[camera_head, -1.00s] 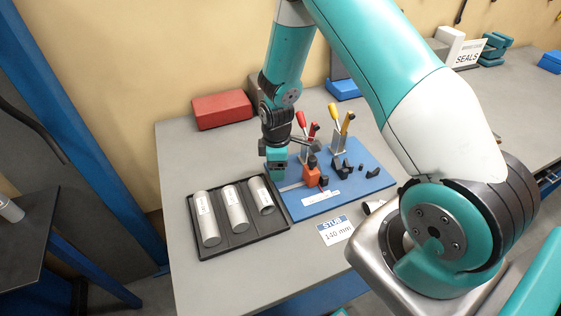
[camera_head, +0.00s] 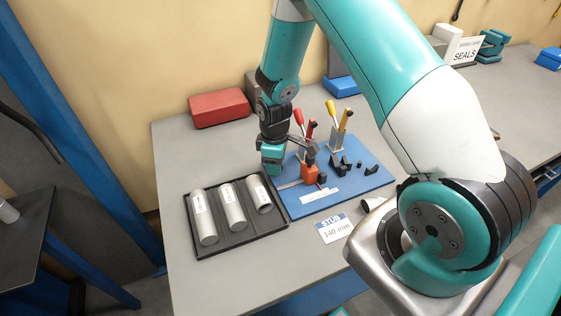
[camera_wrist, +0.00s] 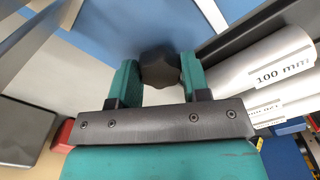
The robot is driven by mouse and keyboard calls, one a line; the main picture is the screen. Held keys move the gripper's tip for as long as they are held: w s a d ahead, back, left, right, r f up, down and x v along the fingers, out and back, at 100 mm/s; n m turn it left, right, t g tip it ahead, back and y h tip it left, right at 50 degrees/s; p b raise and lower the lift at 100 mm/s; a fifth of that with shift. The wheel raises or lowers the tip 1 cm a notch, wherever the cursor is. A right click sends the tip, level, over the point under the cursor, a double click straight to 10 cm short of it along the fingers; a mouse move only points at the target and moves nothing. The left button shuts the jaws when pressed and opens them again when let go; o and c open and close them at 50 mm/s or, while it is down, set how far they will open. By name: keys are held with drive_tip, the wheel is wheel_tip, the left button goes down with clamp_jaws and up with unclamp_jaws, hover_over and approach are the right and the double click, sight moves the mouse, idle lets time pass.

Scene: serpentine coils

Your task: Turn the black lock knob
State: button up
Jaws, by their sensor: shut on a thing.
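The black lock knob (camera_wrist: 160,68) sits between the two teal fingers of my gripper (camera_head: 271,170) in the wrist view. The fingers touch it from both sides, so the gripper is shut on it. In the head view the gripper is at the left edge of the blue board (camera_head: 350,188), beside the orange block (camera_head: 311,174), and the knob is hidden behind it.
A black tray (camera_head: 248,238) with three silver tubes lies just left of the board. Red-handled and yellow-handled clamps (camera_head: 343,126) stand on the board. A red block (camera_head: 220,108) lies behind.

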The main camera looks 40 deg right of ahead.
drive_tip(key=m, duration=0.2)
drive_tip(key=m+b, duration=0.1)
drive_tip(key=shift+w+a+m, duration=0.1)
drive_tip(key=shift+a+m, duration=0.15)
drive_tip(key=shift+m, duration=0.15)
drive_tip(key=m+b, duration=0.1)
drive_tip(key=m, duration=0.2)
drive_tip(key=shift+w+m, duration=0.1)
drive_tip(key=shift+m, duration=0.2)
drive_tip(key=m+b, duration=0.1)
drive_tip(key=m, duration=0.4)
drive_tip(key=shift+d+r+m, duration=0.1)
drive_tip(key=shift+d+m, duration=0.05)
drive_tip(key=shift+m, duration=0.45)
drive_tip(key=shift+d, duration=0.1)
drive_tip(key=o, duration=0.7)
drive_tip(key=shift+o, duration=1.2)
wheel_tip(320, 180, up, 17)
drive_tip(key=b, duration=0.2)
drive_tip(key=shift+r+b, duration=0.2)
drive_tip(key=shift+b, duration=0.15)
